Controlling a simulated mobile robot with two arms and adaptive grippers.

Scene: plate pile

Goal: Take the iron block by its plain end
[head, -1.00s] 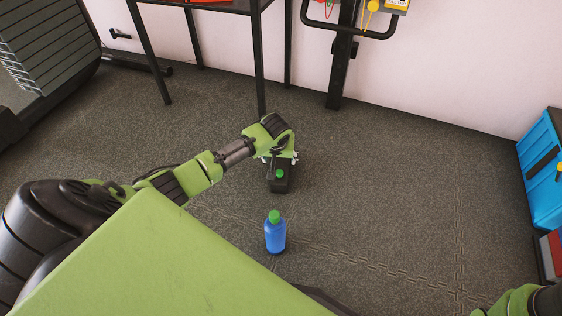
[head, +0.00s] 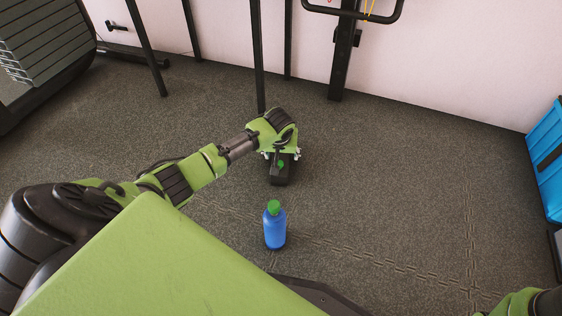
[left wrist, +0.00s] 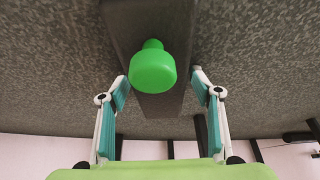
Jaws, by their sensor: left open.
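The iron block (head: 280,179) is dark grey and lies on the floor, with a green knob (head: 281,164) on its top. My left gripper (head: 282,155) is above its wall-side part, which the hand partly hides. In the left wrist view the block (left wrist: 157,20) runs out of the top edge. Its green knob (left wrist: 153,70) stands toward the camera and covers part of the block. The open left fingers (left wrist: 161,89) appear on either side of the block's far end, with nothing held. I cannot tell how high they are above it. My right gripper is not in view.
A blue bottle (head: 274,229) with a green cap stands on the floor, on the near side of the block. Dark legs (head: 258,60) and a black stand (head: 343,60) are near the wall. A blue case (head: 548,165) is at the right. The floor right of the block is clear.

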